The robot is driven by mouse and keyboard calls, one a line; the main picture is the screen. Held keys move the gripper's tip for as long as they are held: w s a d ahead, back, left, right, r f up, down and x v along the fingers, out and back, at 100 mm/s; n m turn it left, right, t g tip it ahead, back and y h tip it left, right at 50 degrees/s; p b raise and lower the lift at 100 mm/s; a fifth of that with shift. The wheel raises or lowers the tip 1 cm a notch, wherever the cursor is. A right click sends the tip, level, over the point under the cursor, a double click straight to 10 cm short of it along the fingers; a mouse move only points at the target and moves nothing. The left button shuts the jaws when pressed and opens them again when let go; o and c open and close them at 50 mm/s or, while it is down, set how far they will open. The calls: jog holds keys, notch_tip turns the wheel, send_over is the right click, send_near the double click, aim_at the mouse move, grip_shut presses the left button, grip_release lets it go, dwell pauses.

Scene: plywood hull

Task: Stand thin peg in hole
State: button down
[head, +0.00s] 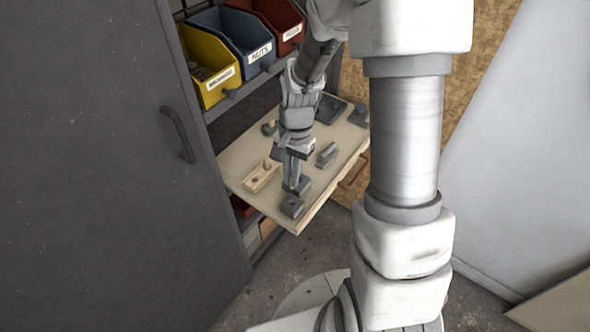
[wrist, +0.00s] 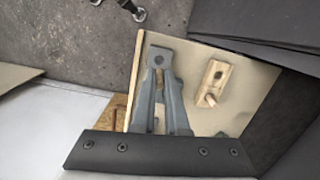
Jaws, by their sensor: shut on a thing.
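My gripper (head: 296,186) points down over the front part of the pale board. In the wrist view its two grey fingers (wrist: 160,72) are shut on the thin peg (wrist: 159,80), a narrow brown piece showing between them. Its lower end is hidden. The fingertips are at or just above a small dark grey block (head: 291,207) near the board's front corner; I cannot tell whether they touch it. A light wooden block (head: 258,181) lies to the left of the gripper. In the wrist view this block (wrist: 218,88) has a dark hole at one end and a wooden peg standing at the other.
The board (head: 237,160) also carries a grey metal piece (head: 328,154), a dark flat tray (head: 331,108), a dark block (head: 359,115) and a greenish piece (head: 269,128). Yellow (head: 207,68), blue and red bins stand behind. A dark cabinet door (head: 90,170) stands at left.

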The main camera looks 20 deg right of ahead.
jog(key=shift+f, duration=0.25)
jog(key=shift+f+b, duration=3.3)
jog(key=shift+f, duration=0.75)
jog(key=c, duration=0.9)
grip_release()
jog(key=shift+o, duration=0.2)
jog(key=shift+r, duration=0.1)
notch_tip(320, 180, up, 17)
jog(key=w+d+p, duration=0.1)
jog(key=p, duration=0.2)
jog(key=shift+w+d, duration=0.25)
jog(key=shift+r, duration=0.1)
